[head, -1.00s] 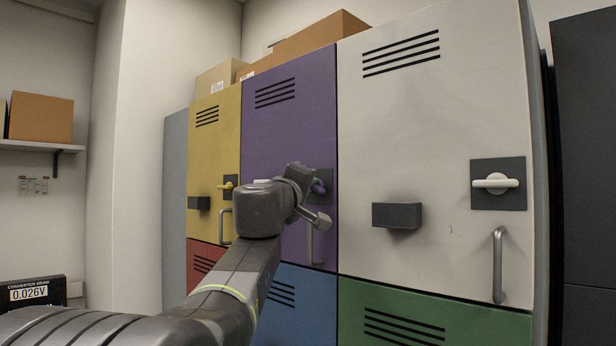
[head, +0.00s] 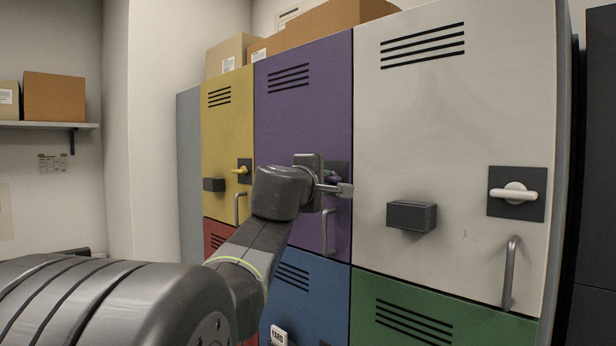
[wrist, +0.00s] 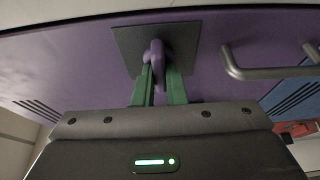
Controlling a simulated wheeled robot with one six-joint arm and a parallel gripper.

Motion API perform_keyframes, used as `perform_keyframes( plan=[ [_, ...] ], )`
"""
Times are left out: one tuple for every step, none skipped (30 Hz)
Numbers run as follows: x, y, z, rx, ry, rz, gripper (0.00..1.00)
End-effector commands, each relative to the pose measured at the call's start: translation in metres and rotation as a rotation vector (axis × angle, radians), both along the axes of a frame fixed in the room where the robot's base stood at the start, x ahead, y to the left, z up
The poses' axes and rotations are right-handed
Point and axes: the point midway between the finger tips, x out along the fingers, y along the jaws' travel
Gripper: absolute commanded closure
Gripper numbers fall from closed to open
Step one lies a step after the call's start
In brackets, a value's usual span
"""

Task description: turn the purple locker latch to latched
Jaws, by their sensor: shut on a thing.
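The purple locker door (head: 305,115) stands between the yellow and white doors in the head view. Its purple latch (head: 333,178) sits on a dark square plate at the door's right side, mostly hidden behind my gripper. In the wrist view the purple latch handle (wrist: 157,58) stands out from its dark plate (wrist: 122,45). My gripper (wrist: 158,84) has its two green fingers on either side of the handle, shut on it. The door's grey pull handle (head: 329,232) is just below the latch, and shows at the right in the wrist view (wrist: 265,70).
The white door has a white latch (head: 514,194), a dark box (head: 411,216) and a pull handle (head: 511,272). The yellow door has a yellow latch (head: 240,170). Blue (head: 300,305) and green (head: 440,320) doors lie below. Cardboard boxes (head: 335,22) sit on top.

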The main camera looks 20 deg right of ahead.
Motion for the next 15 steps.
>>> perform_keyframes(
  plan=[
    [0.0000, -0.0003, -0.0010, -0.001, 0.004, -0.001, 1.00],
    [0.0000, -0.0003, -0.0010, -0.001, 0.004, -0.001, 1.00],
    [0.0001, -0.0004, -0.0011, -0.001, 0.004, -0.001, 1.00],
    [0.0001, -0.0004, -0.0011, -0.001, 0.004, -0.001, 1.00],
    [0.0001, -0.0004, -0.0011, 0.000, 0.003, -0.001, 1.00],
    [0.0001, -0.0004, -0.0011, 0.000, 0.003, -0.001, 1.00],
    [0.0001, -0.0004, -0.0012, 0.000, 0.003, -0.001, 1.00],
    [0.0001, -0.0003, -0.0012, 0.000, 0.003, -0.001, 1.00],
    [0.0001, -0.0004, -0.0012, 0.000, 0.003, -0.001, 0.85],
    [0.0001, -0.0004, -0.0011, 0.000, 0.003, -0.001, 0.79],
    [0.0001, -0.0004, -0.0011, -0.001, 0.002, -0.001, 0.73],
    [0.0001, -0.0003, -0.0010, -0.001, 0.002, -0.001, 0.67],
    [0.0001, -0.0003, -0.0009, -0.001, 0.002, -0.001, 0.67],
    [0.0001, -0.0002, -0.0008, 0.000, 0.001, -0.001, 0.67],
    [0.0001, -0.0002, -0.0007, 0.000, 0.001, -0.001, 0.67]
  ],
)
